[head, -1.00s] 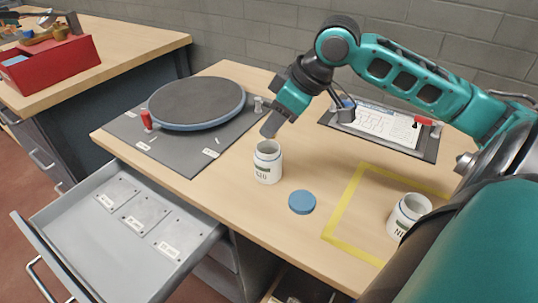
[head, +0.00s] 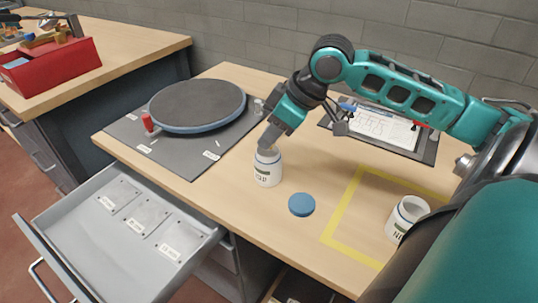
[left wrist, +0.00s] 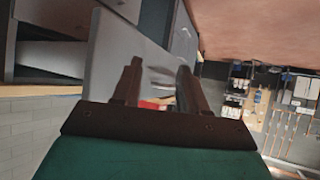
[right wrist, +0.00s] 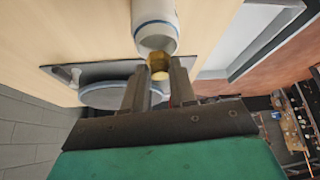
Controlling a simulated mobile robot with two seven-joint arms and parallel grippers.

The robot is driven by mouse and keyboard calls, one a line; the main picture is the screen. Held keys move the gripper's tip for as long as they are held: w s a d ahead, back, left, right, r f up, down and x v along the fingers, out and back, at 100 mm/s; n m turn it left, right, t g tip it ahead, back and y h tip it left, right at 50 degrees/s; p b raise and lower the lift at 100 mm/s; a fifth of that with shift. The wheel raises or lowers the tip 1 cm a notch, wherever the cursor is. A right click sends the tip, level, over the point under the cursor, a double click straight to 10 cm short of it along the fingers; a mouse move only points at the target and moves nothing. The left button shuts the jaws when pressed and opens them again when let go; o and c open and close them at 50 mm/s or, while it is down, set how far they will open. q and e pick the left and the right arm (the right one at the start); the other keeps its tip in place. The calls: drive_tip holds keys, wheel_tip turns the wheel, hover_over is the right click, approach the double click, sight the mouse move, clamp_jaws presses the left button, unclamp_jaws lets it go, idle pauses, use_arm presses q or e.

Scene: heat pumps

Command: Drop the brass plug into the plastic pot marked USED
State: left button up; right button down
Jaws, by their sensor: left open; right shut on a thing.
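A white plastic pot (head: 267,170) stands upright and open on the wooden bench; its label is too blurred to read surely. It also shows in the right wrist view (right wrist: 155,24). My right gripper (head: 268,138) points down at the pot's mouth. It is shut on the brass plug (right wrist: 158,64), which sits between the fingertips at the rim in the right wrist view; how far it is inside is unclear. The plug is hidden in the head view. A second white pot (head: 406,219) stands at the right, partly hidden by my arm. My left gripper (left wrist: 159,68) is open and empty.
A blue disc (head: 301,204) lies right of the near pot. Yellow tape (head: 340,215) marks an area around the second pot. A round dark plate (head: 197,103) rests on a grey mat (head: 185,165). A drawer (head: 80,255) stands open. A clipboard (head: 395,134) lies behind.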

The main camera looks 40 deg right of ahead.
use_arm(q)
drive_tip(key=shift+r, duration=0.2)
drive_tip(key=shift+r+p, duration=0.2)
drive_tip(key=shift+p, duration=0.3)
use_arm(e)
drive_tip(key=shift+f, duration=0.15)
drive_tip(key=c, duration=0.8)
unclamp_jaws()
drive_tip(key=shift+s+d+r, duration=0.15)
drive_tip(key=shift+s+r, duration=0.05)
drive_tip(key=shift+r, duration=0.15)
use_arm(q)
drive_tip(key=a+p, duration=0.1)
drive_tip(key=s+a+p, duration=0.1)
drive_tip(key=shift+s+y+p, duration=0.1)
drive_tip(key=shift+y+p, duration=0.25)
drive_tip(key=shift+y, duration=0.05)
use_arm(e)
drive_tip(key=v, duration=1.2)
use_arm(q)
drive_tip(key=shift+s+f, duration=0.1)
